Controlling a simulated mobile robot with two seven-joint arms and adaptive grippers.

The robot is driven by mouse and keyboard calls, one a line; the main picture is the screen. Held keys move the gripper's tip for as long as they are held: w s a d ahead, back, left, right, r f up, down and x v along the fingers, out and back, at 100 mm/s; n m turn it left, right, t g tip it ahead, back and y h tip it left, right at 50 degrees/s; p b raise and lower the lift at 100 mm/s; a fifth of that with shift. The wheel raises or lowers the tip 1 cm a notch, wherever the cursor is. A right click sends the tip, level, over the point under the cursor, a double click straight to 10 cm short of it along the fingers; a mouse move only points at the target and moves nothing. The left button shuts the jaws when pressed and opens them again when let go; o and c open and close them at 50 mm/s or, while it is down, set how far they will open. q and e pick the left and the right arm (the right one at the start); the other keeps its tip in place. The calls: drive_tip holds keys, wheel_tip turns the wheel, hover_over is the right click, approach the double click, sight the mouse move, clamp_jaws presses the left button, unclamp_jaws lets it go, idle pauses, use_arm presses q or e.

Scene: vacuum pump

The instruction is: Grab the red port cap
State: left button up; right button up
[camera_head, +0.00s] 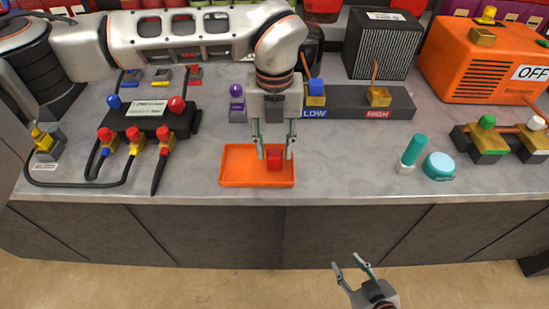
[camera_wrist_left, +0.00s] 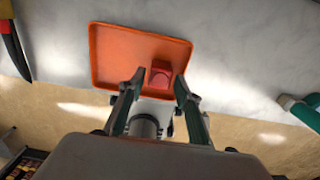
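The red port cap (camera_head: 274,157) sits in the right part of an orange tray (camera_head: 238,165) on the grey counter. My left gripper (camera_head: 274,154) points down over the tray, open, with its fingers on either side of the cap in the head view. In the left wrist view the cap (camera_wrist_left: 161,73) shows between and just beyond the open fingertips (camera_wrist_left: 158,78), near the tray's edge. I cannot tell whether a finger touches it. My right gripper (camera_head: 354,266) is open and empty, low in front of the counter.
A black manifold (camera_head: 150,121) with red and blue knobs and hoses stands left of the tray. A teal cylinder (camera_head: 413,150) and a round teal container (camera_head: 439,166) stand to the right. A grey LOW/HIGH block (camera_head: 345,103) is behind. Counter between tray and cylinder is clear.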

use_arm(q)
wheel_tip(320, 180, down, 2)
drive_tip(key=shift+f, duration=0.2)
drive_tip(key=c, duration=0.9)
drive_tip(key=shift+r, duration=0.1)
